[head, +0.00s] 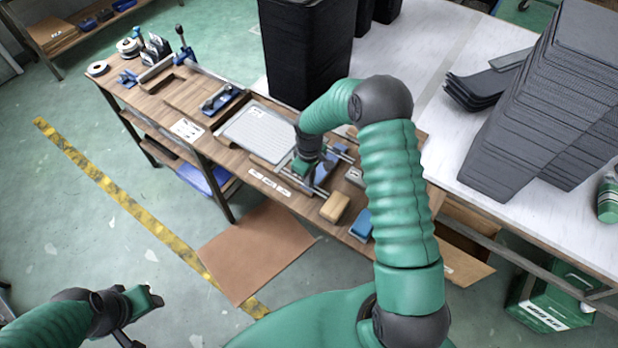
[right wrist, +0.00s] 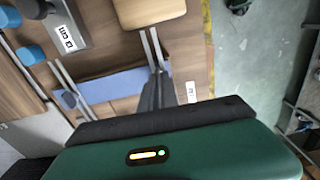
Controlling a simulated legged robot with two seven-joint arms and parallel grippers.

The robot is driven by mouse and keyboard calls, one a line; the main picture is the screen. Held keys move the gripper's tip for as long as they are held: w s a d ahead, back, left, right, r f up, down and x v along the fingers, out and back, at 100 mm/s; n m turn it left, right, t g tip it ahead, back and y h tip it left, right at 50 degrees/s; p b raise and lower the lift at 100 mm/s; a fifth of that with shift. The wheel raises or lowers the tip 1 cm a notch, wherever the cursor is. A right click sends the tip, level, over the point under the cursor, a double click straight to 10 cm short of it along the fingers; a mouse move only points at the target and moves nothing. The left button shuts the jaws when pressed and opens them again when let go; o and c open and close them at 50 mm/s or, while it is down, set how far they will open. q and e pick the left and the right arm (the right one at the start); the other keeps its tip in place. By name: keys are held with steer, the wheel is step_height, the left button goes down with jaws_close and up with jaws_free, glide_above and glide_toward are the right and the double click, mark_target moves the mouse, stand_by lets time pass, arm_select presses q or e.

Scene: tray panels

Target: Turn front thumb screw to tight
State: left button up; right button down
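My right gripper (head: 302,172) reaches down over a tray jig on the wooden bench, at a blue bar (head: 331,160) with metal rails. In the right wrist view its dark fingers (right wrist: 160,92) are close together, over the right end of the blue bar (right wrist: 115,86) and near the rails (right wrist: 152,48). What lies between the fingertips is hidden. I cannot make out the front thumb screw for certain in either view. My left gripper (head: 138,310) is off the bench at lower left, holding nothing that I can see.
A wooden block (head: 335,207) and a blue block (head: 361,225) lie near the bench's front edge. A pale panel (head: 257,134) lies left of the jig. Black bins (head: 305,50) and stacked dark panels (head: 550,105) stand behind. Open floor lies in front.

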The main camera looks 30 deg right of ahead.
steer(key=m, duration=0.5)
steer(key=shift+w+d, duration=0.1)
steer(key=m, duration=0.5)
steer(key=shift+d+r, duration=0.1)
steer(key=m+p, duration=0.1)
steer(key=m, duration=0.2)
steer(key=shift+m, duration=0.4)
steer(key=shift+d+m, duration=0.1)
steer(key=shift+m, duration=1.8)
steer(key=shift+p, duration=0.3)
steer(key=c, duration=1.6)
jaws_free()
step_height(320, 180, up, 17)
steer(key=shift+f+b, duration=0.2)
steer(key=shift+b, duration=0.25)
